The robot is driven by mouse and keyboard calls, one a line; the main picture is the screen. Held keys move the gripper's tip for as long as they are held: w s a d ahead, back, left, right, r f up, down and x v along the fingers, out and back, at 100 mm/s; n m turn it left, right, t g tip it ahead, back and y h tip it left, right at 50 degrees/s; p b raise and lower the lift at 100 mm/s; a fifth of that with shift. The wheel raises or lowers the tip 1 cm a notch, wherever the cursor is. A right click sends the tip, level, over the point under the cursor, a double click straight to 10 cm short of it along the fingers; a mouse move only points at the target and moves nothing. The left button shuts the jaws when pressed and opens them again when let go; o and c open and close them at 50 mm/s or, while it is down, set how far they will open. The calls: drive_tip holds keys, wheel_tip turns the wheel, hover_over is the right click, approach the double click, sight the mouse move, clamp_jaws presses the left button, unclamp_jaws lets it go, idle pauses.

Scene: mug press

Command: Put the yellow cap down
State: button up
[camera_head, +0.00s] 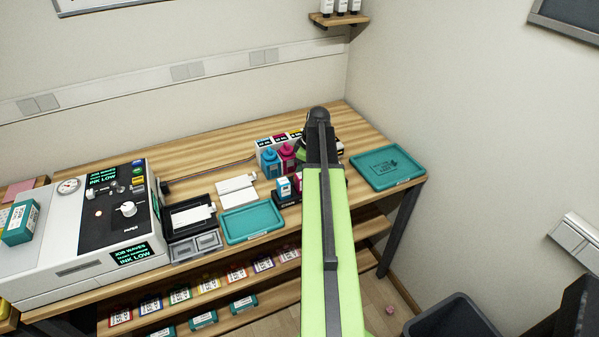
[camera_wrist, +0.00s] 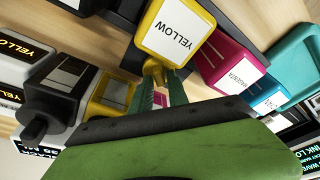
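My gripper (camera_wrist: 158,84) has its green fingers around a small yellow piece at their tips, which looks like the yellow cap (camera_wrist: 154,70). The yellow bottle (camera_wrist: 183,12) with a white YELLOW label is just beyond it in the wrist view. I cannot tell whether cap and bottle touch. In the head view my arm reaches over the bench and hides the fingertips, the cap and the yellow bottle.
A magenta bottle (camera_head: 287,158) and a cyan bottle (camera_head: 270,164) stand left of my gripper. One teal tray (camera_head: 252,236) lies near the bench's front edge and another teal tray (camera_head: 411,176) at the right end. The press (camera_head: 88,250) stands at the left.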

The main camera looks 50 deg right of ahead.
drive_tip(key=shift+o, duration=1)
drive_tip(key=shift+r, duration=0.1)
drive_tip(key=p+v, duration=1.2)
drive_tip(key=w+a+m+g, duration=0.1)
drive_tip(key=w+a, duration=0.3)
drive_tip(key=a, duration=0.8)
drive_tip(key=w+a+m+g, duration=0.1)
drive_tip(key=w+a, duration=0.2)
drive_tip(key=a, duration=0.9)
drive_tip(key=s+a+m+h, duration=0.1)
drive_tip(key=s+a+m, duration=0.1)
drive_tip(key=a, duration=2.2)
drive_tip(key=shift+a+f+m+g, duration=0.15)
drive_tip(key=shift+f+m+g, duration=0.15)
